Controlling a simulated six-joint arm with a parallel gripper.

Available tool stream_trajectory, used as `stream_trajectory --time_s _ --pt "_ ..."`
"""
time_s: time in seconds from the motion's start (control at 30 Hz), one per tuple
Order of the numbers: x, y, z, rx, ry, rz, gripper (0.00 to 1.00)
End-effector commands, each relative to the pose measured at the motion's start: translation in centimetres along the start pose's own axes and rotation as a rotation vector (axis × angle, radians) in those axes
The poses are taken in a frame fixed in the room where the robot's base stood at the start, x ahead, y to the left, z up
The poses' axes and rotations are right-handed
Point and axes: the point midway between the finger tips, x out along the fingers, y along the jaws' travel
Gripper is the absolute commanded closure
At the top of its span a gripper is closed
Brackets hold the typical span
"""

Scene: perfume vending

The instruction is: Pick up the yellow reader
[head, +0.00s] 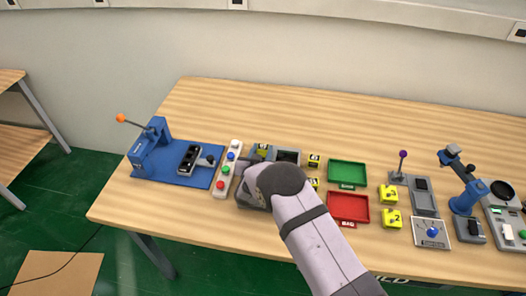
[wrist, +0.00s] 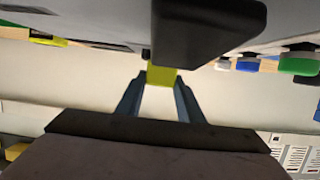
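Several yellow blocks with dark marks show in the head view, and I cannot tell which one is the yellow reader. One yellow block (head: 263,149) sits at the grey machine, just beyond my arm. Others stand to the right, such as one yellow block (head: 388,194) beside the green tray. In the wrist view a yellow piece (wrist: 162,76) lies between the fingertips of my gripper (wrist: 160,83). The fingers come close to its sides, but whether they press on it is not clear. My arm hides the gripper in the head view.
The grey machine (head: 289,156) is partly behind my arm. A button strip (head: 227,170) and a blue press (head: 150,148) stand left. A green tray (head: 347,172), a red tray (head: 348,207) and several devices stand right. The table's far strip (head: 330,110) is clear.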

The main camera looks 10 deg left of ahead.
Motion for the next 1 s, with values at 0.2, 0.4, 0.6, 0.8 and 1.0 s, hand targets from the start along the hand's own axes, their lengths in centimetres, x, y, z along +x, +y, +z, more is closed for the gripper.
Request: stream_trajectory --time_s 0.2,0.4,0.6,0.8,1.0 --pt "0.0 0.0 -0.1 0.000 0.001 0.000 0.93" --pt "0.0 0.0 -0.2 0.001 0.001 -0.001 0.93" --pt "-0.2 -0.1 -0.8 0.001 0.002 -0.001 0.93" --pt "-0.7 0.0 -2.4 0.003 0.003 0.000 0.93" --pt "-1.5 -0.1 -4.9 0.003 0.004 -0.001 0.93"
